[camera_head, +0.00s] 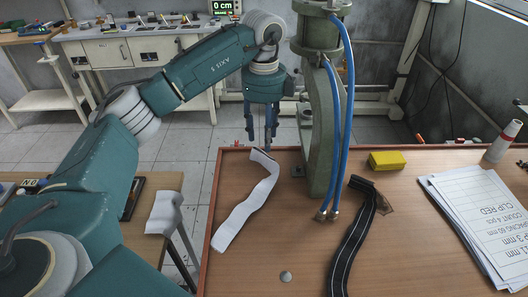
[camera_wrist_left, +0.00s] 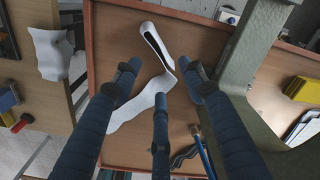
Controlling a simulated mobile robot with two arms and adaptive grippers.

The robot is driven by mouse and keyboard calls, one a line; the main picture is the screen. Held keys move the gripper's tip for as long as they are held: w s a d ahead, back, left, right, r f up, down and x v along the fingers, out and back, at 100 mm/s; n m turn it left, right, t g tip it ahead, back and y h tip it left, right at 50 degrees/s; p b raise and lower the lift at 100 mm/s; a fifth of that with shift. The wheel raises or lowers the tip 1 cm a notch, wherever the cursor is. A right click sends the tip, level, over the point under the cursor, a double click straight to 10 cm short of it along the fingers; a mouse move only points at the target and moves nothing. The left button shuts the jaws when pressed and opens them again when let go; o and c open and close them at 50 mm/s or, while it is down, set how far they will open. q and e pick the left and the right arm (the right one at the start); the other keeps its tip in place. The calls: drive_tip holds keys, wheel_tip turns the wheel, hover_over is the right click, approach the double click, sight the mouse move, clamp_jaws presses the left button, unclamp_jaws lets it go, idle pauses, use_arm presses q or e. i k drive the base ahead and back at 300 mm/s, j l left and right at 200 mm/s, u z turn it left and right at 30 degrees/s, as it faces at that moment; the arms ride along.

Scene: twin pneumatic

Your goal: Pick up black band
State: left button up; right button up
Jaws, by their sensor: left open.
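The black band (camera_head: 352,243) lies on the brown table right of centre in the head view. It is long, dark, with pale lines along it, and its far end is bent near a small brown piece. My left gripper (camera_head: 260,132) hangs at the table's far left edge, left of the green press, with its fingers apart and empty. It is well away from the black band, with the press and blue hoses between. In the left wrist view the open fingers (camera_wrist_left: 160,80) frame a white band. A dark strip low in that view may be the black band; I cannot tell. My right gripper is out of view.
The white band (camera_head: 244,203) lies on the table below my left gripper. The green press (camera_head: 323,110) with blue hoses (camera_head: 346,110) stands at the back. The front middle is mostly clear.

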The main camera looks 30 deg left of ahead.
sight(342, 260)
drive_tip(key=k, duration=2)
